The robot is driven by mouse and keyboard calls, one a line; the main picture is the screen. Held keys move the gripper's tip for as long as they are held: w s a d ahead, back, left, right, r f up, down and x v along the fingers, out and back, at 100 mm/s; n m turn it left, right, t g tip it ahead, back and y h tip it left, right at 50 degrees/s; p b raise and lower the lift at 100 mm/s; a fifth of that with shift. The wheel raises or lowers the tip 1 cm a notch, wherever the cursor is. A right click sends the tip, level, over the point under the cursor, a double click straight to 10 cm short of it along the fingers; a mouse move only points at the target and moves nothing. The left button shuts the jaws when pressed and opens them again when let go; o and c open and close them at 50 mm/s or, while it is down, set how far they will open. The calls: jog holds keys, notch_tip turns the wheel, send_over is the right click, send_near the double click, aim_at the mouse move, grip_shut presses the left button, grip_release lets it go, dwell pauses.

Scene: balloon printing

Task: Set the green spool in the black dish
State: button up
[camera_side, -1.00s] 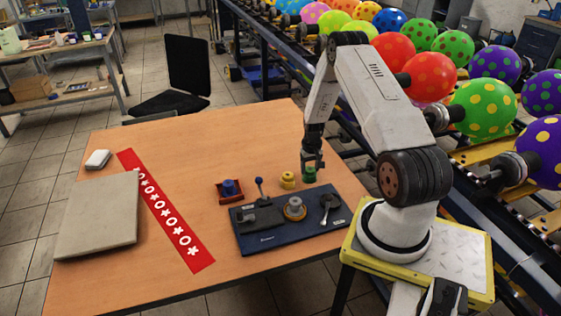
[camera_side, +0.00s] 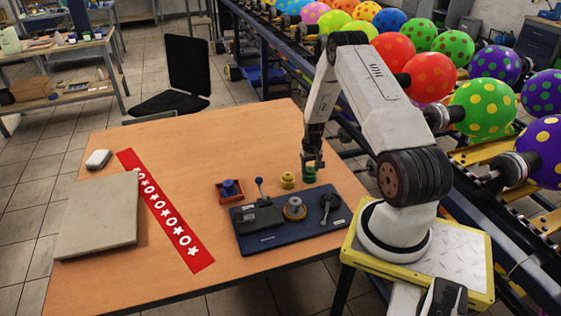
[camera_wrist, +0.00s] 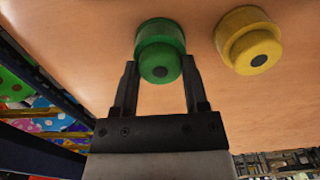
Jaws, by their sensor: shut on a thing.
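The green spool (camera_side: 309,175) stands on the wooden table just behind the blue board. My gripper (camera_side: 313,165) is over it with its fingers pointing down. In the wrist view the green spool (camera_wrist: 160,55) is between the two fingertips, and my gripper (camera_wrist: 160,75) is shut on it. No clearance shows under the spool, so it seems to rest on the table. A dark round piece (camera_side: 330,203) at the right end of the board may be the black dish; it is too small to be sure. The dish does not show in the wrist view.
A yellow spool (camera_side: 287,180) stands close to the left of the green one. A red tray (camera_side: 223,197) holds a blue spool. The table's left half has a red strip (camera_side: 165,210).

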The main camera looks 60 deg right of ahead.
jog(key=shift+r, duration=0.75)
dwell(0.5)
jog(key=shift+r, duration=3)
jog(key=s+a+r, duration=0.1)
jog(key=s+a, duration=0.8)
jog(key=s, duration=0.2)
jog(key=shift+a+r, duration=0.25)
jog(key=shift+a, duration=0.05)
jog(key=shift+f, duration=0.15)
jog(key=shift+f, duration=2.35)
jog(key=shift+f, duration=0.8)
